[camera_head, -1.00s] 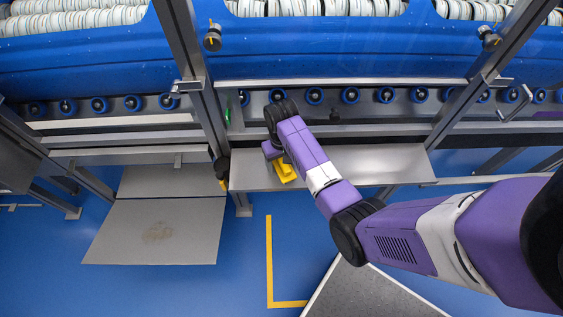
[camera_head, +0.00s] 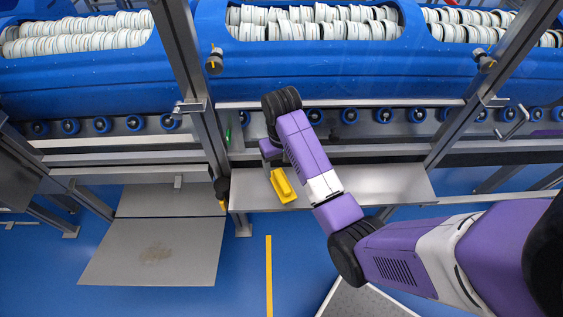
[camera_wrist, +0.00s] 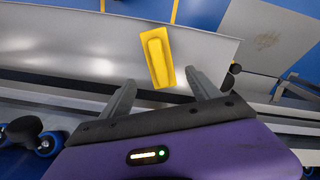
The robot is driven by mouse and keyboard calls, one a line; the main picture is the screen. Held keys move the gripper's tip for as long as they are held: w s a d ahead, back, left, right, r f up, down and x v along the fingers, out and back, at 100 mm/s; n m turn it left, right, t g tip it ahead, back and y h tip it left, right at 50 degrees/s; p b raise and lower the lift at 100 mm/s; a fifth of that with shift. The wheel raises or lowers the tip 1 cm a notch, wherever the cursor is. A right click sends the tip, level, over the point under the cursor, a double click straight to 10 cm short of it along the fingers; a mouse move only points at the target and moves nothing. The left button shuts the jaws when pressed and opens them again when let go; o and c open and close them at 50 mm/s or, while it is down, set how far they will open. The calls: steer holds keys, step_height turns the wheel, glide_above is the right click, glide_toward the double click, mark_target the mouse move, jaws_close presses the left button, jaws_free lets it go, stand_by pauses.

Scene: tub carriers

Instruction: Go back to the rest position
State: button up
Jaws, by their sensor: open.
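My gripper (camera_wrist: 160,95) is open and empty in the wrist view, its two grey fingers apart. A yellow block-like piece with a raised grip (camera_wrist: 157,57) lies on the grey metal shelf (camera_wrist: 80,35) beyond the fingertips, apart from them. In the head view the same yellow piece (camera_head: 283,186) lies on the shelf (camera_head: 385,185), just below my wrist. My purple and white arm reaches in from the right, and its end hides part of the shelf. In the head view my fingertips are mostly hidden.
Blue tubs (camera_head: 330,65) filled with stacked white discs stand behind a rail of blue rollers (camera_head: 415,115). Metal posts (camera_head: 190,80) rise on both sides of the shelf. A grey floor plate (camera_head: 155,250) lies at left; blue floor with a yellow line (camera_head: 269,275) is open in front.

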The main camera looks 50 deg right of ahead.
steer(key=shift+r, duration=0.85)
steer(key=shift+s, duration=0.1)
